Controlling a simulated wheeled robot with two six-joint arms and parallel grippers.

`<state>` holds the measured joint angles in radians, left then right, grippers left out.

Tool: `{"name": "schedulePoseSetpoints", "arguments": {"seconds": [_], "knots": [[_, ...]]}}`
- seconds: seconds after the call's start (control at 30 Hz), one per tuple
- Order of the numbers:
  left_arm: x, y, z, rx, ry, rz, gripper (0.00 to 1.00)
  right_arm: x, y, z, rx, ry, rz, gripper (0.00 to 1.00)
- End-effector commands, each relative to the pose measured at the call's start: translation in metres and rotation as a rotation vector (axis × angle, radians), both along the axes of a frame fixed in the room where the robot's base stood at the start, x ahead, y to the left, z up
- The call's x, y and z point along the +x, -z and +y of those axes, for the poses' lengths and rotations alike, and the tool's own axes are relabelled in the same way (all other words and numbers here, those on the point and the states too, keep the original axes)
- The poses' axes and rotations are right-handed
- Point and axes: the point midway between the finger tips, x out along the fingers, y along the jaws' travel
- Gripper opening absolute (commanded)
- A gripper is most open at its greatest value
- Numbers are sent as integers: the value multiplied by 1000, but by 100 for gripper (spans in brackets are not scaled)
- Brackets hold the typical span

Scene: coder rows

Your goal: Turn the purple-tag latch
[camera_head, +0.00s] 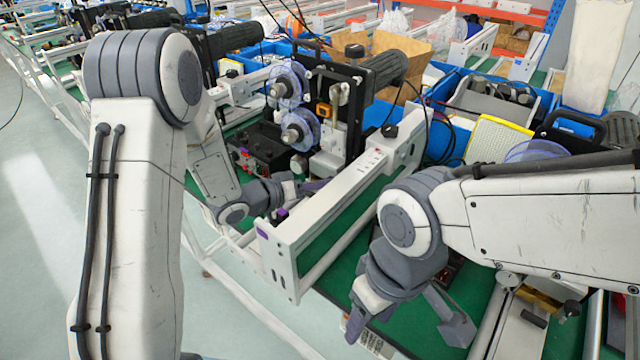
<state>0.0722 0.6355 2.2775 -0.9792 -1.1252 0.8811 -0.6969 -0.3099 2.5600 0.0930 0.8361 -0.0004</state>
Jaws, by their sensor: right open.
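A purple tag (263,232) sits on the near end of a white rail (335,195) in the middle of the picture. A small purple piece (282,213) shows just behind that end, close to my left gripper. I cannot make out the latch's shape or which way it is turned. My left gripper (300,188) is beside the rail's near end, partly hidden, and its jaws are not clear. My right gripper (408,322) is open, with its fingers apart, low over the green surface to the right of the rail. I see nothing between its fingers.
A black coder machine with clear reels (300,130) stands behind the rail. Blue bins (555,95), a cardboard box (400,50) and a yellow-edged filter panel (497,140) crowd the back right. Green bench surface (345,258) is bare between rail and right gripper. Floor is open at left.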

Motion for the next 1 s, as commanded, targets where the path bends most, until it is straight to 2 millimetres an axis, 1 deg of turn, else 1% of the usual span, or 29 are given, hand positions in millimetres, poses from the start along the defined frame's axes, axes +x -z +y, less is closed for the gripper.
{"name": "schedulePoseSetpoints", "arguments": {"seconds": [0.2, 0.3, 0.6, 0.63, 0.67, 0.7, 1.0], "knots": [[-1, 0, -2, 177, -1, -119, 0, 0, 9, 0, 0, 0, 0, 60], [-1, -1, -2, 220, -2, -149, 0, 0, 10, 0, 0, 0, 0, 60], [-1, -2, -1, 232, -3, -155, 0, 0, 10, 0, 0, 0, 0, 60], [-1, -2, -1, 232, -2, -155, 34, 0, 10, 0, 0, 0, 0, 60], [-1, -2, -1, 231, -2, -154, 45, 0, 10, 0, 0, 0, 0, 60], [-1, -2, -2, 231, -2, -154, 60, 0, 10, 0, 0, 0, 0, 60], [-1, -2, -2, 231, -1, -154, 60, 0, 10, 0, 0, 0, 0, 60]]}}
